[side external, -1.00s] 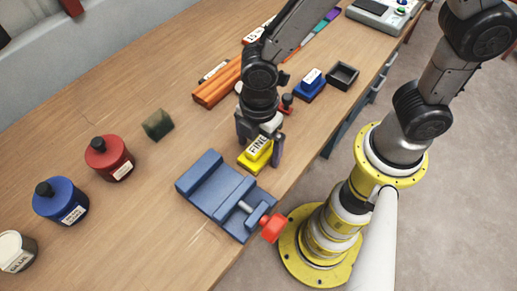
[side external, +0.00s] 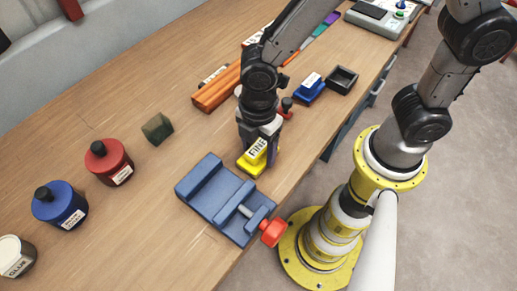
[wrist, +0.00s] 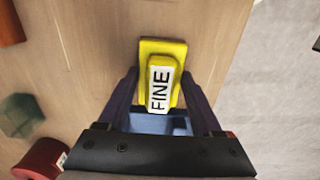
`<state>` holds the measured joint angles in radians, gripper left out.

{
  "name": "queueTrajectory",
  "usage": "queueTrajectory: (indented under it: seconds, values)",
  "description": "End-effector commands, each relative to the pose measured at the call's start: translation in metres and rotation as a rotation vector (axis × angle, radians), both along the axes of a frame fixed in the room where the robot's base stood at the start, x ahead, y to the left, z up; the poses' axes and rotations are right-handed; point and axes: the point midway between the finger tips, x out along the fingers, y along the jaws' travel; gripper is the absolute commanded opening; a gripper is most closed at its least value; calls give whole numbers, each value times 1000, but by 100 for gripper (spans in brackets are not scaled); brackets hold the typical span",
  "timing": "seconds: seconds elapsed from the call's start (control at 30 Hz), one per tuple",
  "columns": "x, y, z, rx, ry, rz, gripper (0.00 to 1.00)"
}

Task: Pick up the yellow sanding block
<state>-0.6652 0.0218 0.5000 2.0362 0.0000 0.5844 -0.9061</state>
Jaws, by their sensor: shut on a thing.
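The yellow sanding block (side external: 253,163) has a white label reading FINE and sits on the wooden bench just behind the blue vise. In the wrist view the yellow block (wrist: 177,50) lies between the two fingers. My gripper (side external: 258,160) points down over the block and is shut on its sides. It also shows in the wrist view (wrist: 160,98), with a finger at each side of the block. I see no clear gap beneath the block.
The blue vise (side external: 212,192) with a red knob stands close in front. Orange bars (side external: 217,90), a blue block (side external: 309,90) and a dark open box (side external: 342,79) lie behind. A dark green block (side external: 157,128) and red (side external: 108,161) and blue (side external: 60,204) bottles stand left. Bare wood lies between.

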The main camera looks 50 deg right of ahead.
Motion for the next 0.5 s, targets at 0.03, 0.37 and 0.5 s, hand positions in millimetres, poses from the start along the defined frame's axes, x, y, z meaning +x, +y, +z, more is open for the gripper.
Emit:
queueTrajectory:
  seconds: [0.03, 0.37, 0.5]
  values:
    - [1, 1, 4, 3, -4, 0, 7]
    - [-18, -14, 58, 7, -9, 0, 7]
    - [-41, -32, 91, 7, -9, 0, 7]
